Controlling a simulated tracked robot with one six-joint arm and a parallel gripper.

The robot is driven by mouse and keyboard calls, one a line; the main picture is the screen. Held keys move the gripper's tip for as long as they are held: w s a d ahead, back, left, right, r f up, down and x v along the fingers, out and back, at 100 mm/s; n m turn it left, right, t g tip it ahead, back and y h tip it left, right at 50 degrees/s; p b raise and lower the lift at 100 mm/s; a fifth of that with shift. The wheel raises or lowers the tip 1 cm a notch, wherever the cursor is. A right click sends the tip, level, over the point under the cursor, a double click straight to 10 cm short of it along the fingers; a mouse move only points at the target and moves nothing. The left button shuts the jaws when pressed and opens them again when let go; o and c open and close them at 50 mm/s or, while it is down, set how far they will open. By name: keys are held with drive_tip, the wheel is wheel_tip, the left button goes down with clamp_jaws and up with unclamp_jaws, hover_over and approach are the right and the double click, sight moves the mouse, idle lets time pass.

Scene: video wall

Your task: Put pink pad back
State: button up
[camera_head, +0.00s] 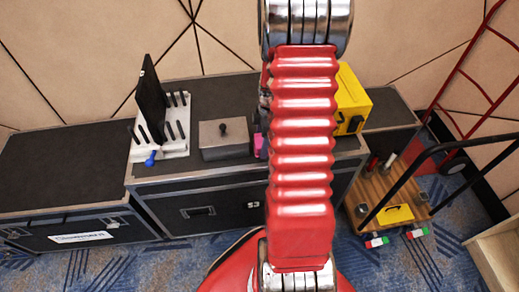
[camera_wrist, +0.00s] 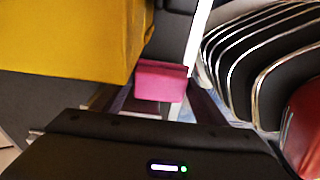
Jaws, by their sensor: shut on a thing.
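The pink pad (camera_wrist: 160,80) is in the wrist view, between the two dark fingers of my gripper (camera_wrist: 162,98), which is shut on it. A small part of the pink pad (camera_head: 258,144) also shows in the head view, just left of my red arm and beside the grey box. My arm hides most of the gripper in the head view. What touches the pad's far side cannot be made out.
A yellow box (camera_head: 351,100) stands right of my arm and fills the upper left in the wrist view (camera_wrist: 70,35). On the black case (camera_head: 205,178) stand a grey lidded box (camera_head: 223,142) and a white rack (camera_head: 165,145) holding a black panel (camera_head: 151,100). A wooden cart (camera_head: 385,200) is at right.

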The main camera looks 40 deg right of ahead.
drive_tip(key=shift+f, duration=1.85)
drive_tip(key=o, duration=1)
drive_tip(key=r, duration=0.8)
drive_tip(key=d+r, duration=0.1)
drive_tip(key=r, duration=0.3)
drive_tip(key=shift+s+d, duration=0.1)
drive_tip(key=shift+s, duration=0.3)
